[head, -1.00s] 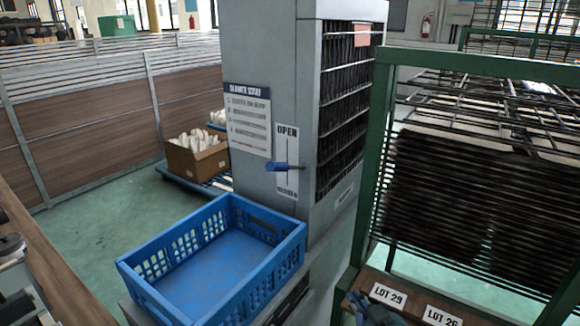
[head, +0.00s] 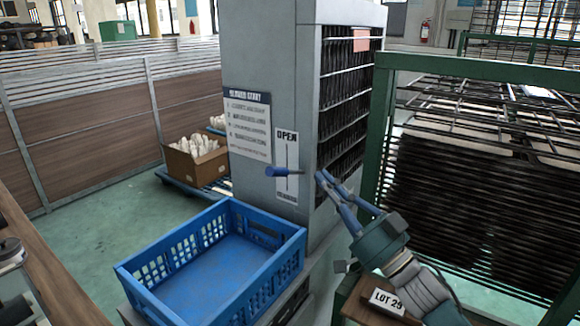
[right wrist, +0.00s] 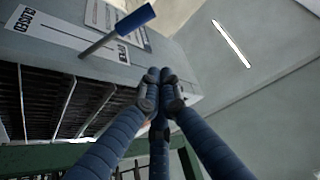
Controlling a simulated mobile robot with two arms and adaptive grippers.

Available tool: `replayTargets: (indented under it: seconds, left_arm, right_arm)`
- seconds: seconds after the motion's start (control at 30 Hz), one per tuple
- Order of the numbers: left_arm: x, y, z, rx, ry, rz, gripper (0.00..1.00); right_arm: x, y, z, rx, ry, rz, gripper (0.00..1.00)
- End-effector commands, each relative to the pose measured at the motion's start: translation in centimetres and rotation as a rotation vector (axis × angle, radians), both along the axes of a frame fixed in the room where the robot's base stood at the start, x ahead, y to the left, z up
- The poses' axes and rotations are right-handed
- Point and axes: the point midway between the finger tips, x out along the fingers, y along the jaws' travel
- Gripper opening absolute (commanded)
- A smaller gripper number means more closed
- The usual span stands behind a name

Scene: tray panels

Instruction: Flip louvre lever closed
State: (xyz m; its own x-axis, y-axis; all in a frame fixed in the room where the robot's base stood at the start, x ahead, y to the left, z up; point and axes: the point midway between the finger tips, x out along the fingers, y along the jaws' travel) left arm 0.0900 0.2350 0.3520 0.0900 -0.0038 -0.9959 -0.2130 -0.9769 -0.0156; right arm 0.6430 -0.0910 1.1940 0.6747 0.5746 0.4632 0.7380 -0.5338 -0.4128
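The louvre lever (head: 280,171) has a blue handle on a thin rod and sticks out from a white plate (head: 288,150) on the grey cabinet (head: 270,60). The plate reads OPEN at the top; the lower word is too small to read there. In the right wrist view the lever (right wrist: 137,17) stands between the words CLOSED and OPEN, with its rod's foot nearer OPEN. My right gripper (head: 323,177) is to the right of the lever, apart from it. In the right wrist view its blue fingers (right wrist: 159,76) are drawn together, holding nothing. My left gripper is not in view.
A blue crate (head: 138,282) stands in front of the cabinet, below the lever. A green rack (head: 378,130) of dark trays is close on the right, behind my right arm. A cardboard box (head: 196,166) lies behind left. Dark louvres (head: 345,100) fill the cabinet's right side.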

Motion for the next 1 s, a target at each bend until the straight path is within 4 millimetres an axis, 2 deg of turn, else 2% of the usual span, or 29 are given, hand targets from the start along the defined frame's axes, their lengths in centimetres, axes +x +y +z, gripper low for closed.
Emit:
replayTargets:
  seconds: [0.27,0.67,0.7,0.73,1.0]
  left_arm:
    - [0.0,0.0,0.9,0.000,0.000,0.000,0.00]
    - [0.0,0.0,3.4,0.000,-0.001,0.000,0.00]
    - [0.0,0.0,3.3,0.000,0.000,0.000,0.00]
    - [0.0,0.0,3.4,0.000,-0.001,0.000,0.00]
    - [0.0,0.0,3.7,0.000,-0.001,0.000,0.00]
  right_arm:
    - [1.4,1.2,1.3,0.002,0.000,0.000,0.00]
    - [7.0,6.1,5.2,0.002,0.001,0.001,0.00]
    - [6.7,6.3,3.7,0.002,0.009,-0.001,0.00]
    - [6.5,6.4,3.2,0.003,0.009,-0.001,0.00]
    - [6.0,7.2,1.2,0.001,0.002,-0.002,0.00]
